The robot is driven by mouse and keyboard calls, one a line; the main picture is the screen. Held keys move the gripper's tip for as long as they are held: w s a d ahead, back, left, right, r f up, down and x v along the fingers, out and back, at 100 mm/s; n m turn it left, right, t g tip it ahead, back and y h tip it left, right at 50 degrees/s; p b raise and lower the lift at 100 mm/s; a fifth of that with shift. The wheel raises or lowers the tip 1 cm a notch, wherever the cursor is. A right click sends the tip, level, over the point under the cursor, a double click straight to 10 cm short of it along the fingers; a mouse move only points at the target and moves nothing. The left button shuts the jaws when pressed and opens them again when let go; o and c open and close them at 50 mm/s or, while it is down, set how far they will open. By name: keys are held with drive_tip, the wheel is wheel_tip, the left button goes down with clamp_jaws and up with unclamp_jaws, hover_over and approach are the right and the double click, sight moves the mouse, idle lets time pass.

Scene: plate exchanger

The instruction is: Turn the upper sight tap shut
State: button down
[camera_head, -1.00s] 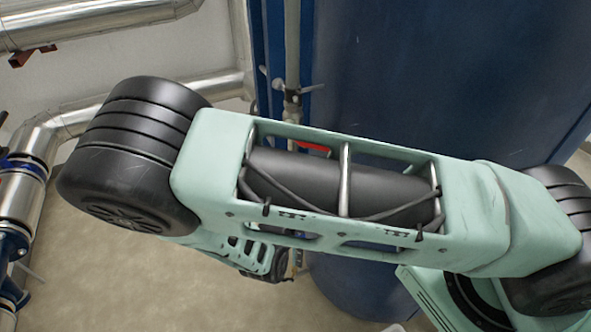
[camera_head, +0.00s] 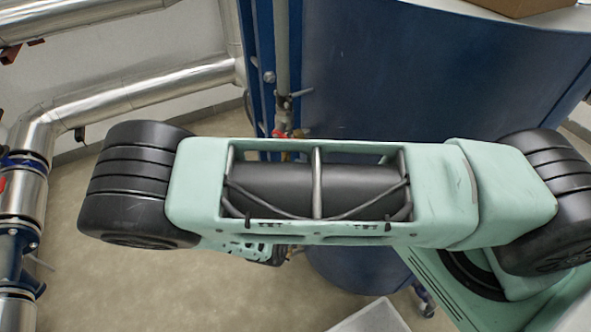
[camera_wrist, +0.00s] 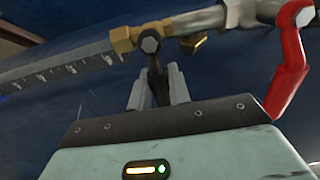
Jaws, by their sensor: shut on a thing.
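In the wrist view my gripper (camera_wrist: 155,88) is shut on the dark lever (camera_wrist: 154,66) of a brass tap (camera_wrist: 128,38). The lever stands between the two grey fingers, below the tap's bolt head. A graduated sight scale (camera_wrist: 60,72) runs left from this fitting. In the head view a tap with a small lever (camera_head: 292,94) shows on the upright pipe above my arm. My arm covers the pipe lower down, and my fingertips are hidden there. I cannot tell whether the held tap is the upper one.
A red lever (camera_wrist: 289,68) hangs close to the right of my gripper in the wrist view. A large blue tank (camera_head: 400,90) stands behind my arm. Silver pipes (camera_head: 120,105) run along the left wall. Bare floor (camera_head: 120,285) lies at lower left.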

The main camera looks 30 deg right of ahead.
idle(0.5)
drive_tip(key=c, duration=1.3)
unclamp_jaws()
drive_tip(key=b+v, duration=0.2)
drive_tip(key=v, duration=1.5)
drive_tip(key=shift+s+a, duration=0.2)
drive_tip(key=shift+r, duration=0.2)
